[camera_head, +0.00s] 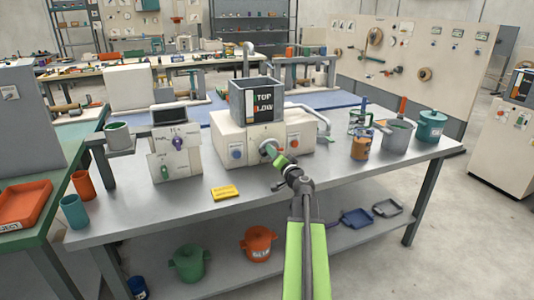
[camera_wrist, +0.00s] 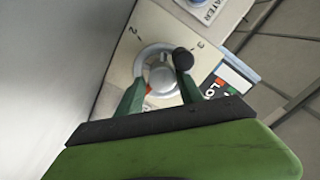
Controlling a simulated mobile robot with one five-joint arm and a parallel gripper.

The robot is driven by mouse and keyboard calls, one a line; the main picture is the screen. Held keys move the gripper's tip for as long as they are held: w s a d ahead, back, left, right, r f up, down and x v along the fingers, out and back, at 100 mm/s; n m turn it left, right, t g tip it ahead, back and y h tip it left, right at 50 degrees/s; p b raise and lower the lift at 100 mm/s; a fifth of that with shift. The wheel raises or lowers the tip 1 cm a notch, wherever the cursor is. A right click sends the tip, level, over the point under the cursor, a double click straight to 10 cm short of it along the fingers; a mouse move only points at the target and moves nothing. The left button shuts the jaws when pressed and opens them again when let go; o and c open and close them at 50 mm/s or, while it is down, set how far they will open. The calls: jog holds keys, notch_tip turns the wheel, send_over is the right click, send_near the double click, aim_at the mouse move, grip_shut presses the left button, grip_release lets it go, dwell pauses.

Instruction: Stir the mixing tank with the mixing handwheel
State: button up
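The mixing tank (camera_head: 238,107) is a dark grey open box with a level label reading TOP and LOW. It stands on a beige machine body (camera_head: 230,148). The mixing handwheel (camera_head: 266,148) is a grey round wheel on the front of this body. In the wrist view the handwheel (camera_wrist: 160,76) has a black ball handle (camera_wrist: 183,58) and printed numbers around it. My gripper (camera_head: 284,161) reaches to the wheel from the front. In the wrist view its green fingers (camera_wrist: 161,92) are apart, one on each side of the wheel; contact is unclear. The tank's contents are hidden.
A yellow block (camera_head: 224,193) lies on the grey table in front. A purple-knobbed dispenser (camera_head: 178,160) stands left, and cans and a pot (camera_head: 397,136) stand right. The table front is mostly clear.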

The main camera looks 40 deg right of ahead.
jog(key=shift+s+r, duration=0.2)
jog(key=shift+r, duration=0.05)
jog(key=shift+w+f, duration=0.1)
jog(key=shift+c, duration=0.2)
jog(key=shift+a, duration=0.1)
grip_shut()
jog(key=shift+d, duration=0.2)
jog(key=shift+a, duration=0.2)
